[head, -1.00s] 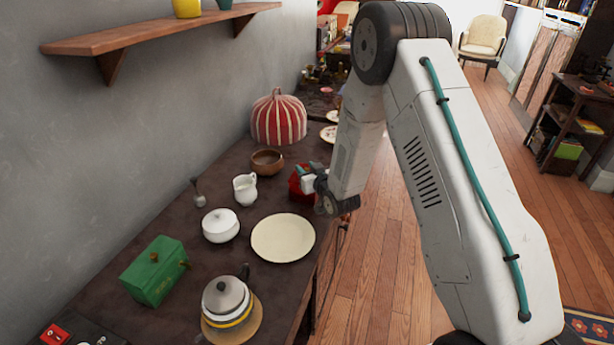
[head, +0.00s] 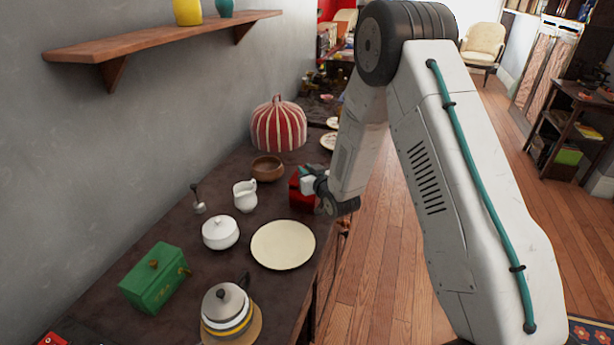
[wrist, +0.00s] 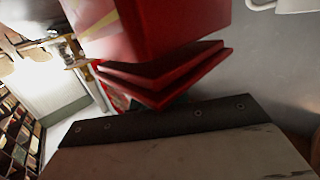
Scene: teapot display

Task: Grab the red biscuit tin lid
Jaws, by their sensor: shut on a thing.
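The red biscuit tin (head: 303,199) stands near the right edge of the dark table, partly behind my gripper in the head view. My gripper (head: 309,182) is at the top of the tin, shut on its lid. In the wrist view the red tin body (wrist: 165,25), with pale stripes, fills the top. The red lid (wrist: 165,73) shows as tilted, thin-edged slabs beside it, close to my gripper. The fingertips and their exact contact with the lid are hidden. I cannot tell how far the lid is apart from the tin.
A cream plate (head: 283,244), white jug (head: 245,196), wooden bowl (head: 267,168), white lidded pot (head: 220,233), green box (head: 154,279) and striped teapot (head: 227,308) stand nearby. A striped cosy (head: 279,125) is behind. Open floor lies right of the table.

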